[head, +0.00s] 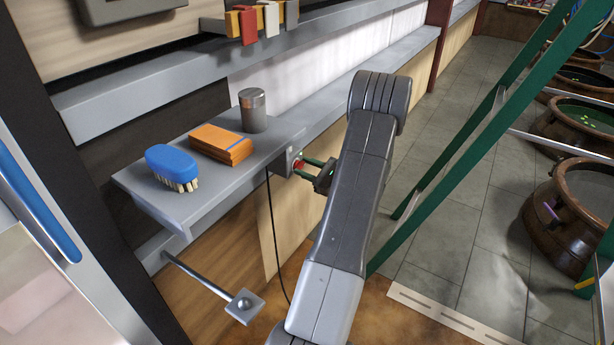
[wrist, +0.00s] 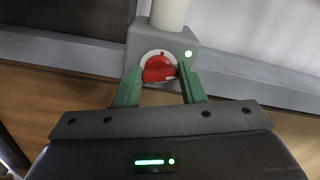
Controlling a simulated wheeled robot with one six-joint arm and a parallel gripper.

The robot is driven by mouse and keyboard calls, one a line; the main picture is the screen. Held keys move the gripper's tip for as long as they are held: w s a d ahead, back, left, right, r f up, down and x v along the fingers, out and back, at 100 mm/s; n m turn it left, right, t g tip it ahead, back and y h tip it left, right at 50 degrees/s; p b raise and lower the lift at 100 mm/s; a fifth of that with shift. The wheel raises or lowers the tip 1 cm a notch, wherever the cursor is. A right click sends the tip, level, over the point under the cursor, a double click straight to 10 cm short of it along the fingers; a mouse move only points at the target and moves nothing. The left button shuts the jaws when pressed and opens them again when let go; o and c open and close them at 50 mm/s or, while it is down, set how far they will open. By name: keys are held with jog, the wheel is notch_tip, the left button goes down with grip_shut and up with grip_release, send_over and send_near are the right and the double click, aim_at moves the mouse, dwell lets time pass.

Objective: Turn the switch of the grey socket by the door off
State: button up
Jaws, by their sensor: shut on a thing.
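The grey socket (head: 290,160) sits on the wall ledge at the end of the small shelf. My gripper (head: 305,167) reaches the socket from the right. In the wrist view its green fingers (wrist: 157,80) stand on either side of the red switch, shut on it. The exact contact of the fingertips is hard to see.
The grey shelf (head: 150,208) holds a blue brush (head: 172,165), an orange block (head: 221,143) and a grey canister (head: 253,110). A black cord (head: 271,230) hangs below the socket. A metal rod with a square plate (head: 243,306) juts out below. A green frame (head: 470,150) stands right.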

jog(key=n+b, duration=0.4)
jog(key=b, duration=0.1)
jog(key=shift+f, duration=0.35)
jog(key=n+b, duration=0.5)
jog(key=b, duration=0.2)
jog(key=n+b, duration=0.5)
jog(key=b, duration=0.2)
jog(key=shift+s+a+r, duration=0.1)
jog(key=shift+s+a, duration=0.05)
jog(key=shift+s, duration=0.05)
jog(key=shift+r+n+b, duration=0.1)
jog(key=shift+n+b, duration=0.3)
jog(key=o, duration=1)
